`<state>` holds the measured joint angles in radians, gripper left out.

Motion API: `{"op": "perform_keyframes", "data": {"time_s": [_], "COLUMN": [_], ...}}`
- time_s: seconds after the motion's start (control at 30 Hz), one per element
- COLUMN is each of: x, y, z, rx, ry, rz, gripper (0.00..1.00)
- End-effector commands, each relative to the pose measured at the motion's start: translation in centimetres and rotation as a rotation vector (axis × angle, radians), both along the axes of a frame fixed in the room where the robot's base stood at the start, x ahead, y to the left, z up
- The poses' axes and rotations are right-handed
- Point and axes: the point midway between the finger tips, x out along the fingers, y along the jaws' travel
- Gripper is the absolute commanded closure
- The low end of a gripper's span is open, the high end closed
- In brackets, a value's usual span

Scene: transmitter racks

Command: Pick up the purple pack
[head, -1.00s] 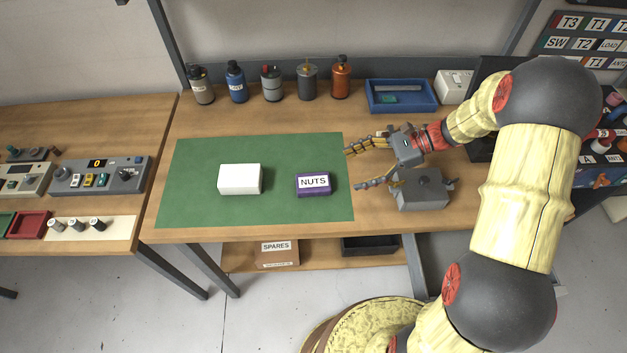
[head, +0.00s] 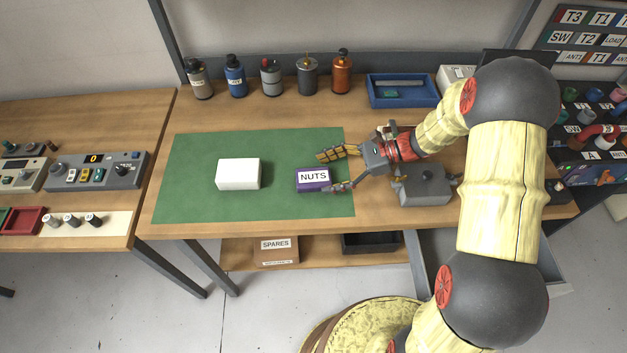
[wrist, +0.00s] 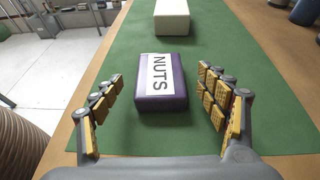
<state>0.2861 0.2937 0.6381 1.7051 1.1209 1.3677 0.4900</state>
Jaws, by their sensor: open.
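The purple pack (head: 313,187), with a white label reading NUTS, lies on the right part of the green mat (head: 200,205). In the wrist view the purple pack (wrist: 161,104) sits ahead of my palm, between and slightly beyond the two fingers. My gripper (head: 333,171) is open and empty, coming from the right, its fingertips near the right side of the pack. In the wrist view my gripper (wrist: 160,88) has one finger on each side, with green mat showing between each finger and the pack. I cannot tell the height of the fingers over the mat.
A white box (head: 238,174) lies left of the pack; it also shows beyond it in the wrist view (wrist: 172,17). A grey metal box (head: 425,186) stands under my forearm. Several bottles (head: 271,78) and a blue tray (head: 402,104) line the back. The mat's left part is clear.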

Motion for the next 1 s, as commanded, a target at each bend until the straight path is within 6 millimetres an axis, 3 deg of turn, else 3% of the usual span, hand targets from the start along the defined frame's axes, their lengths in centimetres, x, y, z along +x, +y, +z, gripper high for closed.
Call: {"op": "perform_keyframes", "data": {"time_s": [0.03, 0.2, 0.43, 1.0], "x": [-0.1, -0.1, -0.1, -0.1], "y": [0.7, 2.5, 2.6, 2.5], "z": [-0.9, -1.4, -1.3, -1.3], "rx": [0.0, 0.0, 0.0, 0.0], "ry": [0.002, 0.002, 0.001, 0.0], "rz": [0.004, 0.002, 0.001, 0.001], "gripper": [0.26, 0.26, 0.26, 0.59]}}
